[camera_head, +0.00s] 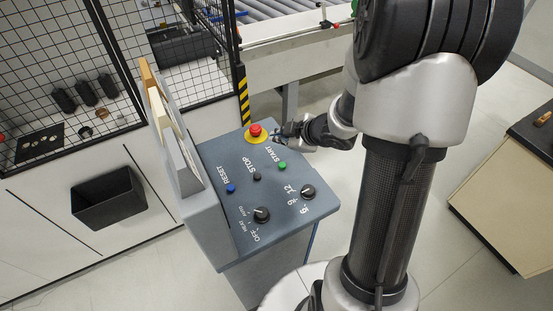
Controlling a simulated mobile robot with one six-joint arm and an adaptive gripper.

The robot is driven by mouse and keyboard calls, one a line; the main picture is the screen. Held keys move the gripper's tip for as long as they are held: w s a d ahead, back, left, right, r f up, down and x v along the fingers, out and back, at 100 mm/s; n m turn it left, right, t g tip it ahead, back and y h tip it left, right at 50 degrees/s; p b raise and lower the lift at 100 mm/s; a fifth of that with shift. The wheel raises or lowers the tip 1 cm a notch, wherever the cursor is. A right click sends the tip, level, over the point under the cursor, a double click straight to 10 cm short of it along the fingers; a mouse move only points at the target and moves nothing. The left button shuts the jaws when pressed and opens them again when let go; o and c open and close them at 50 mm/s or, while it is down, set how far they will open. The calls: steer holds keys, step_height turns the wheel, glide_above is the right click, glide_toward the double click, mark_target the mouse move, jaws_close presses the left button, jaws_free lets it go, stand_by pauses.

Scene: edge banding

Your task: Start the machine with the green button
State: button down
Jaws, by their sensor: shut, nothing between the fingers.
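The green button (282,164) sits on the grey sloped control panel (240,170), by the label START. A black button (257,176) by STOP and a blue button (231,188) by RESET lie in a row to its left. My gripper (277,133) is shut and empty, over the panel's far right edge. Its tips are beside the red emergency stop (256,130) on its yellow ring; I cannot tell if they touch it. In the picture the gripper is above the green button and apart from it.
Two black rotary knobs (262,214) (308,191) stand on the panel's near part. Upright boards (167,125) stand at its left edge. A black mesh fence (60,60) and a roller conveyor (280,12) lie behind. A beige cabinet (490,200) is at right.

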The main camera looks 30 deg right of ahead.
mark_target(281, 166)
steer(key=shift+f, duration=0.1)
step_height(281, 166, down, 9)
steer(key=b, duration=0.8)
steer(key=shift+r, duration=0.2)
steer(key=shift+f+b, duration=0.15)
steer(key=shift+b, duration=0.25)
stand_by(0.7)
steer(key=shift+f, duration=0.3)
